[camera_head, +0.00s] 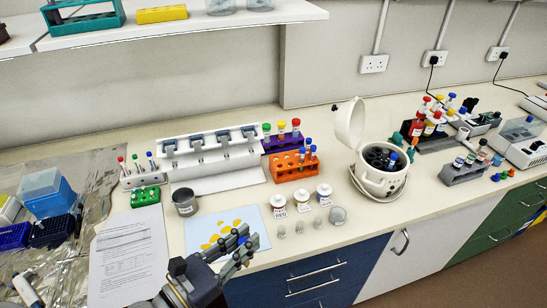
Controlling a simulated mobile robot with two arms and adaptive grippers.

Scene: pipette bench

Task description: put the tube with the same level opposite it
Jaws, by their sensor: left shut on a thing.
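The white centrifuge (370,178) stands right of the middle with its lid (350,127) raised. Its dark rotor (376,157) shows, with a blue-capped tube (393,156) at its right side. The orange rack (284,172) holds several tubes with blue and red caps; their liquid levels are too small to tell. My left gripper (246,239) is at the front edge of the bench, over the blue-and-yellow sheet's right side, left of the centrifuge and apart from it. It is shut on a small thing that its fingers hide. My right gripper is not in view.
A purple rack (273,145) stands behind the orange one. Labelled jars (279,205) and small glass vessels (282,232) stand between my left gripper and the centrifuge. A pipette stand (212,160) is behind.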

